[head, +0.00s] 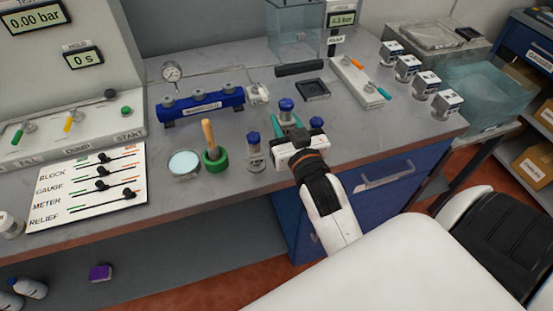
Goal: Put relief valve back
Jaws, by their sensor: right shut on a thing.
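My right gripper (287,124) reaches over the bench from the lower right, its teal fingers shut around a blue-capped piece (286,105). The cap shows above the fingers; its lower body is largely hidden by the gripper. I cannot tell for sure that this piece is the relief valve. Another blue-capped metal piece (254,152) stands upright to the left of the gripper. A third blue cap (316,123) shows just right of the gripper, its body mostly hidden. A blue manifold block (200,108) with several grey knobs lies behind and to the left. My left gripper is not in view.
A green holder with a wooden-handled tool (209,140) and a round dish (184,164) stand left of the gripper. A small black tray (313,89) lies behind it. Several labelled metal blocks (407,67) line the right. A labelled slider card (87,186) lies at left.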

